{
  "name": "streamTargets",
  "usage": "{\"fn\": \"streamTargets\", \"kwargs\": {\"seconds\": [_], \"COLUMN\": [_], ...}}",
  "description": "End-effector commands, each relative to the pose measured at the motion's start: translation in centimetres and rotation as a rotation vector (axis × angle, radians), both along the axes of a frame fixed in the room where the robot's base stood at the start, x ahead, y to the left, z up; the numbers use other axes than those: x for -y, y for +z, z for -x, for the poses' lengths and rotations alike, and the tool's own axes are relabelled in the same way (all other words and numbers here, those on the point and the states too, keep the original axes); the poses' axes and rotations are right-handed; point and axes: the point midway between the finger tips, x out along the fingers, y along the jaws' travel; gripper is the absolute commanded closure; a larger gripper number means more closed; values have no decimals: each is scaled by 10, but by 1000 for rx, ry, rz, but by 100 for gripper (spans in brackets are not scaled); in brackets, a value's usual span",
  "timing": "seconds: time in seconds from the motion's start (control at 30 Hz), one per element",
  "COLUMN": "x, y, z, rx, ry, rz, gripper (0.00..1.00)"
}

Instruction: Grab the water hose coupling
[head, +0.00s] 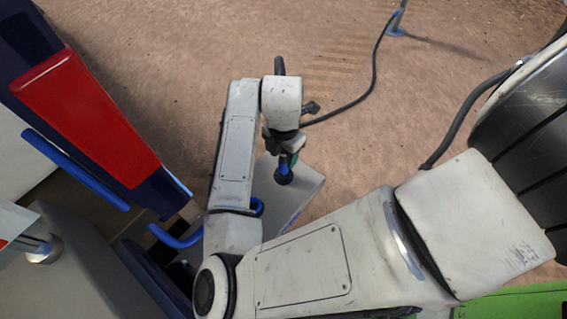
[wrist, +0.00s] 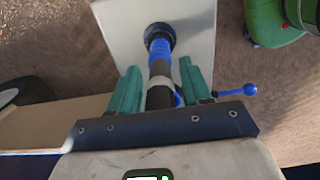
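The water hose coupling (wrist: 160,52), black and blue with a round black end, stands over a pale panel in the wrist view. It also shows in the head view (head: 284,171) below my wrist. My gripper (wrist: 161,72) has its green fingers on either side of the coupling's shaft. The fingers look apart, with narrow gaps between them and the shaft, so I see no firm contact. In the head view the fingers are mostly hidden by my wrist.
A pale panel (head: 305,190) lies below the coupling. A dark hose (head: 370,88) runs across the brown ground to a blue-footed post (head: 396,31). A blue and red machine (head: 90,115) stands at the left. A blue lever (wrist: 236,91) sits right of my fingers.

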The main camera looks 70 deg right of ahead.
Motion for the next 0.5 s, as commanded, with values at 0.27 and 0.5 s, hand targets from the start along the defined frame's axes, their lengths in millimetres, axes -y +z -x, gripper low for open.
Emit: {"fn": "streamTargets", "kwargs": {"seconds": [0.27,0.5], "x": [0,0], "y": [0,0], "z": [0,0], "rx": [0,0], "ry": [0,0], "rz": [1,1], "gripper": [80,100]}}
